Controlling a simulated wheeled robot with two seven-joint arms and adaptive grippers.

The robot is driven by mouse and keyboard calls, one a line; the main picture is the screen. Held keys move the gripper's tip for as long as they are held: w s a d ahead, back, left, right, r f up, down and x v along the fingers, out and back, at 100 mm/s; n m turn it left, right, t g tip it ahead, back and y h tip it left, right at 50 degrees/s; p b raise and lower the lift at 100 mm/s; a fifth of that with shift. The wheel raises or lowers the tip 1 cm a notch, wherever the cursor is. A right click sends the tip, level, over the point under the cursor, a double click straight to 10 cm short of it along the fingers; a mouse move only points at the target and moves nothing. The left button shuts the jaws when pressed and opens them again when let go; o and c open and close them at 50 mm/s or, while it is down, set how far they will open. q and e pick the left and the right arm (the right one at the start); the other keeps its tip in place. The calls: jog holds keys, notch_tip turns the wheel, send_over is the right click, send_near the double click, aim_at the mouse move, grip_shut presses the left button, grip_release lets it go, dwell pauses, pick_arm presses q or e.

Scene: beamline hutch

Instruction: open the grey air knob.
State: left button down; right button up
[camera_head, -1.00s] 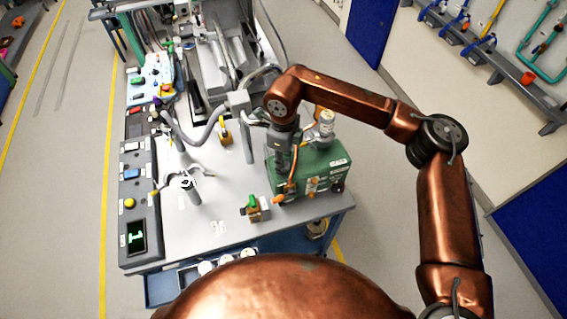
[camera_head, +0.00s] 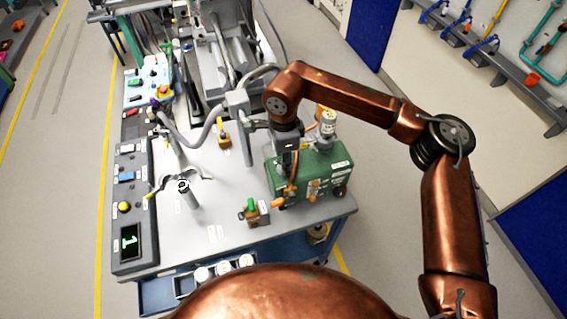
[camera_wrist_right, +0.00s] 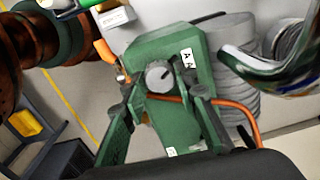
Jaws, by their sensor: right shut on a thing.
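The grey knob (camera_wrist_right: 157,75) is round with a dark mark and sits on the green unit (camera_wrist_right: 159,50) in the right wrist view. My right gripper (camera_wrist_right: 159,82) has a fingertip on each side of the knob and is shut on it. In the head view my right gripper (camera_head: 287,172) reaches down at the left side of the green unit (camera_head: 325,172), and the knob is hidden there. My left gripper is not in view.
A small block with a green handle (camera_head: 252,212) stands in front of the green unit. A grey upright post (camera_head: 187,194) and a control panel (camera_head: 131,200) are further left on the table. An orange tube (camera_wrist_right: 232,106) runs close beside the fingers.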

dwell(0.4)
jog(key=o, duration=1.1)
jog(key=shift+o, duration=0.2)
jog(key=shift+r, duration=0.1)
notch_tip(320, 180, up, 12)
